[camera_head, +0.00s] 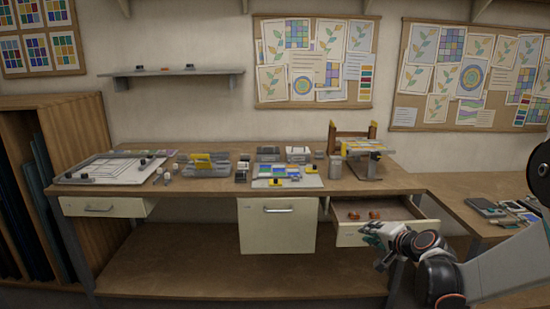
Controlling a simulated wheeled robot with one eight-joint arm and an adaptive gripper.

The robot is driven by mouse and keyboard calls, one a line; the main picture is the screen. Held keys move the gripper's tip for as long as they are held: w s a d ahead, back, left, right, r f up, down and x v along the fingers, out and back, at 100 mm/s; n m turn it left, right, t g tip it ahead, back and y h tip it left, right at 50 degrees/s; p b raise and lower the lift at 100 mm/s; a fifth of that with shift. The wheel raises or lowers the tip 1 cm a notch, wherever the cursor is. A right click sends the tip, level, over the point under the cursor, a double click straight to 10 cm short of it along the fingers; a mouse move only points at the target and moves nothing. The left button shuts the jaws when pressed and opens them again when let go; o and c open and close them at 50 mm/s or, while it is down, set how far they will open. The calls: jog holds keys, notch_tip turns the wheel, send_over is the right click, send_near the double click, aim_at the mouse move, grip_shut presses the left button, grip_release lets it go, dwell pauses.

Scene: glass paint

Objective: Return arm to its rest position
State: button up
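My arm comes in from the right edge, bends low at the bottom right and reaches back up to the left. My gripper (376,242) is at its end, in front of the pulled-out right drawer (346,238), and overlaps the drawer front in the picture. Whether it touches the drawer cannot be told. The fingers are small and dark, so their opening cannot be made out. No held thing can be made out. Two small orange-brown things (353,215) lie inside the drawer.
The workbench (215,192) carries a white framed panel (108,170), a grey tray with yellow parts (206,165), a colored panel (286,177) and a raised stand (366,148). A lower side table (465,198) holds flat items at right. The lower shelf (240,262) is bare.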

jog(key=s+a+r+n+g, duration=0.2)
jog(key=s+a+r+n, duration=0.2)
jog(key=s+a, duration=0.3)
jog(key=s+a+r+n+g, duration=0.25)
jog(key=s+a, duration=0.35)
jog(key=s, duration=0.4)
jog(key=s+d+f+n+h, duration=0.1)
jog(key=s+d+n+h, duration=0.2)
jog(key=s, duration=1.4)
jog(key=shift+d+f+n+g, duration=0.15)
jog(key=shift+d+n+g, duration=0.3)
jog(key=shift+d, duration=0.75)
